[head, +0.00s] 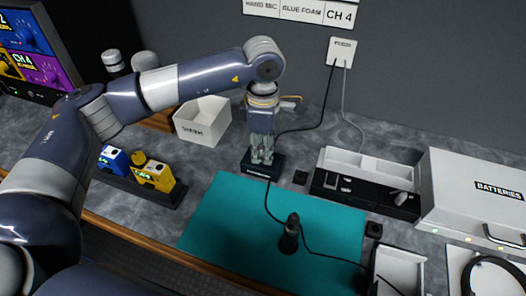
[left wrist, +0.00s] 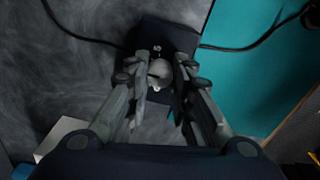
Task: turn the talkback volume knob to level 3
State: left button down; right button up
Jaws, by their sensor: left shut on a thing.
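The talkback volume knob (left wrist: 160,72) is a small round grey knob on a dark box (left wrist: 178,38), with a small white mark on its near side. The box (head: 256,168) also shows in the head view, on the counter behind the teal mat. My left gripper (head: 262,158) points straight down over the box, and its fingers hide the knob there. In the left wrist view my left gripper (left wrist: 161,75) has its fingers on either side of the knob, shut on it. My right gripper is not in view.
A teal mat (head: 215,225) in front holds a black microphone (head: 290,234) with its cable. A white bin (head: 202,122) and blue and yellow packs in a dark rack stand left. A black tray (head: 365,197) and a white batteries case (head: 470,185) stand right.

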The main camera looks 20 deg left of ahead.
pick_arm(q)
jog(key=shift+r, duration=0.1)
dwell(0.3)
jog(key=c, duration=1.4)
grip_release()
jog(key=shift+o, duration=0.2)
notch_tip(320, 180, up, 12)
